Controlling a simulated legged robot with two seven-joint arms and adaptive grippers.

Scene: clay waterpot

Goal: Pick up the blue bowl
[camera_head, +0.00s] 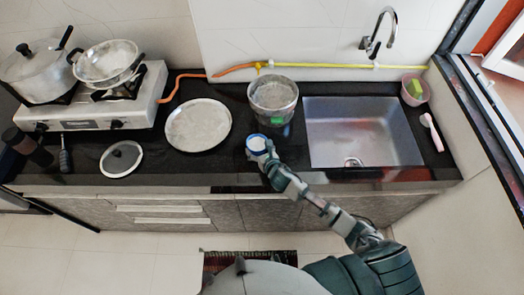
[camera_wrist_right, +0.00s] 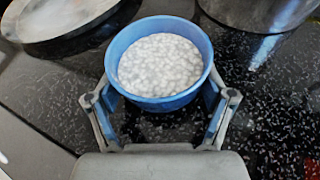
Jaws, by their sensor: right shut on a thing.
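The small blue bowl (camera_head: 256,142) is at the front of the black counter, left of the sink, with pale white contents. In the right wrist view the blue bowl (camera_wrist_right: 160,99) sits upright between the two fingers of my right gripper (camera_wrist_right: 160,108), which is shut on its sides. In the head view my right gripper (camera_head: 265,153) reaches the bowl from the front right. Whether the bowl touches the counter is hard to tell. My left gripper is not in view.
A round metal tray (camera_head: 198,125) lies left of the bowl. A metal pot (camera_head: 273,97) stands behind it. The sink (camera_head: 362,130) is to the right. A lid (camera_head: 121,159) and a stove (camera_head: 95,105) are further left.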

